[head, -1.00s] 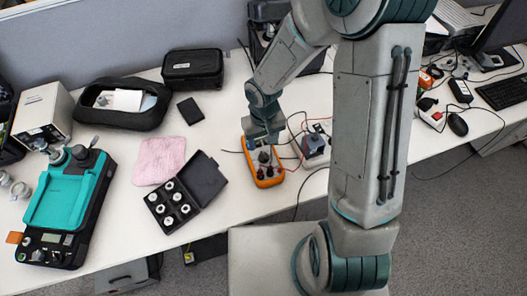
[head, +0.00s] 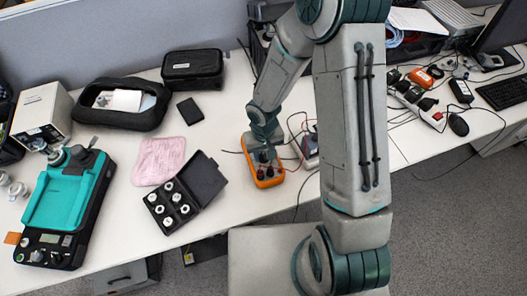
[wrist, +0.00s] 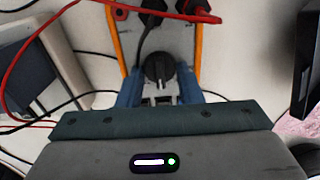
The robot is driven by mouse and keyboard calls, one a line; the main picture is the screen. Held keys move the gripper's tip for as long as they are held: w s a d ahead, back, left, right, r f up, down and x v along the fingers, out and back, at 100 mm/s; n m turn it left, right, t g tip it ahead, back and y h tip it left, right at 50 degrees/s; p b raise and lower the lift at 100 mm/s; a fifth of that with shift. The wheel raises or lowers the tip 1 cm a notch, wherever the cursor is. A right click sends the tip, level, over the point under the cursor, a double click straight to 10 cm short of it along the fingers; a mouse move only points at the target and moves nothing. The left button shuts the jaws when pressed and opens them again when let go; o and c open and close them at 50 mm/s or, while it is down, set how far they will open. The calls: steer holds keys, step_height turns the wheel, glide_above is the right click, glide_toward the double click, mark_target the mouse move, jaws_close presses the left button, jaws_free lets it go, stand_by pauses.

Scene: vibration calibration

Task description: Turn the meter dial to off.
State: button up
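The meter (head: 265,178) is an orange-edged multimeter lying on the white desk; its face is partly hidden by my gripper in the head view. In the wrist view its orange rim (wrist: 115,40) and grey face show, with the round black dial (wrist: 158,71) in the middle. Dial markings are too small to read. My gripper (wrist: 159,78) is over the meter, its two blue fingers apart on the left and right of the dial. Narrow gaps seem to show beside the dial; contact is not clear. The gripper also shows in the head view (head: 265,155).
Red and black leads plug into the meter, including a red plug (wrist: 200,12). A grey device (head: 310,147) stands right of it. An open black case (head: 203,180) with metal cylinders, a pink cloth (head: 160,160) and a teal instrument (head: 68,203) lie left.

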mark_target(263, 155)
steer(key=shift+n, duration=0.3)
steer(key=n, duration=0.3)
steer(key=shift+n, duration=2.2)
steer(key=o, duration=1)
steer(key=shift+c, duration=0.2)
step_height(263, 155, up, 14)
steer(key=p, duration=0.1)
